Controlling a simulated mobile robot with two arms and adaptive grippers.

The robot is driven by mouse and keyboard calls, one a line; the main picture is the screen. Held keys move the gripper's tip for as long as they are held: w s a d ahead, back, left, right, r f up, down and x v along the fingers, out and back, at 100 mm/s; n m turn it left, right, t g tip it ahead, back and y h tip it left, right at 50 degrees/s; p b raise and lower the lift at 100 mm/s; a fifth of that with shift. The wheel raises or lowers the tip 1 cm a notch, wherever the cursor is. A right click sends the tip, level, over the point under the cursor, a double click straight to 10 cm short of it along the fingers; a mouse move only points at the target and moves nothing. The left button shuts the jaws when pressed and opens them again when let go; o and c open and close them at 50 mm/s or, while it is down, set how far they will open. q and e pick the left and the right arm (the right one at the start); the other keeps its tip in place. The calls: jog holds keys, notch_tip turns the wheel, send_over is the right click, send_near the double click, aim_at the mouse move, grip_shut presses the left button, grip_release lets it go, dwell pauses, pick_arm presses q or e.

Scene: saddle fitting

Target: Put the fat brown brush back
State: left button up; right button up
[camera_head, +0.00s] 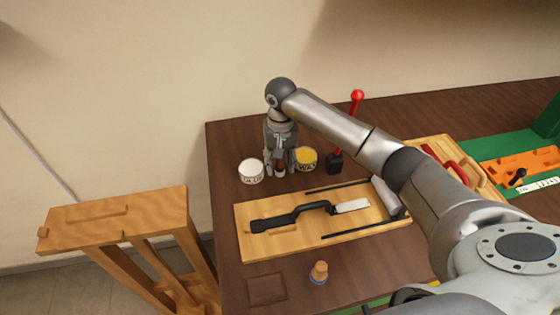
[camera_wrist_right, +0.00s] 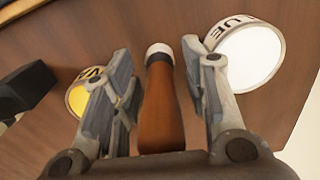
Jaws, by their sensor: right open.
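The fat brown brush (camera_wrist_right: 162,105) lies between the two fingers of my right gripper (camera_wrist_right: 160,85) in the right wrist view. It has a brown body, a dark band and a pale end. The fingers are open, with a gap on each side of the brush. In the head view my right gripper (camera_head: 279,166) points down at the back left of the table, between the white glue pot (camera_head: 251,175) and the yellow wax tin (camera_head: 305,160). The brush is mostly hidden there. I cannot tell what it rests on. My left gripper is not in view.
A black block (camera_head: 335,164) with a red-knobbed lever stands right of the wax tin. A wooden board (camera_head: 270,243) with a black-handled tool lies in front. A cork-like piece (camera_head: 319,272) stands near the front. A wooden stand (camera_head: 115,212) is at left.

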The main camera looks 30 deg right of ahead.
jog(key=shift+r, duration=0.25)
jog(key=shift+w+r, duration=0.1)
jog(key=shift+r, duration=0.25)
notch_tip(320, 180, up, 11)
jog(key=b, duration=0.3)
